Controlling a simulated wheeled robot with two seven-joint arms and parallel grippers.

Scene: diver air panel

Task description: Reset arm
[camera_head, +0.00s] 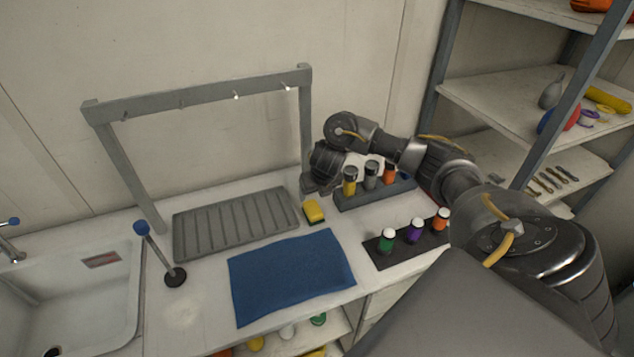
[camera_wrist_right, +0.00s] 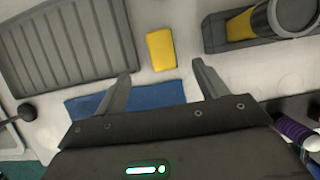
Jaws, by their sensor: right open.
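My right arm reaches in from the right in the head view. Its gripper (camera_head: 318,186) hangs over the counter near the frame's right post. In the right wrist view the right gripper (camera_wrist_right: 160,82) is open, with its two fingers apart and nothing between them. A yellow sponge (camera_wrist_right: 161,49) lies on the counter just beyond the fingertips. It also shows in the head view (camera_head: 314,211), below the gripper. My left gripper is not in view.
A grey ribbed tray (camera_head: 236,224), blue cloth (camera_head: 290,275) and grey hook frame (camera_head: 205,95) are on the counter. Bottles stand in a rack (camera_head: 374,197) and on a dark mat (camera_head: 405,252). A sink (camera_head: 75,290) is left; shelves (camera_head: 515,105) are right.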

